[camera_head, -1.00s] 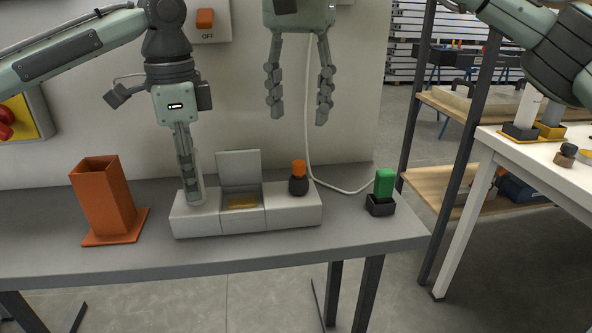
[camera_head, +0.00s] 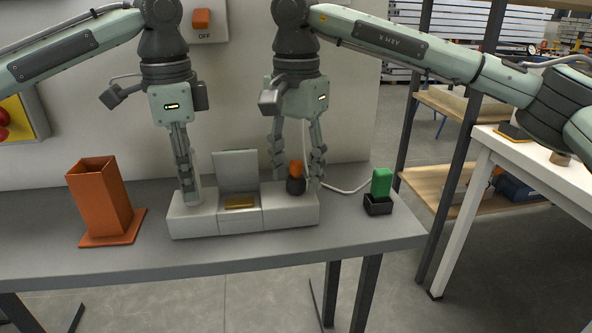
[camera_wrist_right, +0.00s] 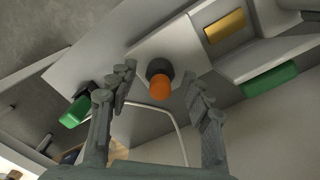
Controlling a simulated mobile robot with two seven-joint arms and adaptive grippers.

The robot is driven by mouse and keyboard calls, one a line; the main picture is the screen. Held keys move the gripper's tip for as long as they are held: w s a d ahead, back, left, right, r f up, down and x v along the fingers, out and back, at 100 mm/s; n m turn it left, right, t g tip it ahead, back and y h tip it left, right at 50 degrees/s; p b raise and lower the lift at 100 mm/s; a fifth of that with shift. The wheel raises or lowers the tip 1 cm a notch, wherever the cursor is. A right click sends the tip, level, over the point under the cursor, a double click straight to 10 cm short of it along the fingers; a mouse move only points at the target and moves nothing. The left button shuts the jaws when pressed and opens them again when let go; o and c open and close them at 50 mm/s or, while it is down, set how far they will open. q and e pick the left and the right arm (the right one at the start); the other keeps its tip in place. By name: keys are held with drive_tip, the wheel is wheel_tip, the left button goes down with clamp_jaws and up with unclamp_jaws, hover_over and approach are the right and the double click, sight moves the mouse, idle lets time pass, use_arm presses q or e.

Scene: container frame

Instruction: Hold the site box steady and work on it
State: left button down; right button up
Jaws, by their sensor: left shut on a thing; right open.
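The pale grey site box (camera_head: 243,222) stands on the grey bench. Its middle lid (camera_head: 237,170) is up, and a yellow piece (camera_head: 240,202) shows in the open compartment. A black knob with an orange top (camera_head: 296,178) stands on the box's right part; it also shows in the right wrist view (camera_wrist_right: 160,82). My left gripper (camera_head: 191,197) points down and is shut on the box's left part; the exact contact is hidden. My right gripper (camera_head: 297,170) is open, its fingers either side of the knob; I cannot tell whether they touch it.
An orange square holder (camera_head: 103,200) stands on the bench at left. A green block in a black holder (camera_head: 380,190) stands at right. A white cable (camera_head: 345,190) runs behind the box. In the right wrist view, a green piece (camera_wrist_right: 270,80) shows behind the lid. The front bench strip is clear.

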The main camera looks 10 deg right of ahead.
drive_tip(key=shift+f, duration=0.15)
drive_tip(key=shift+c, duration=0.3)
clamp_jaws()
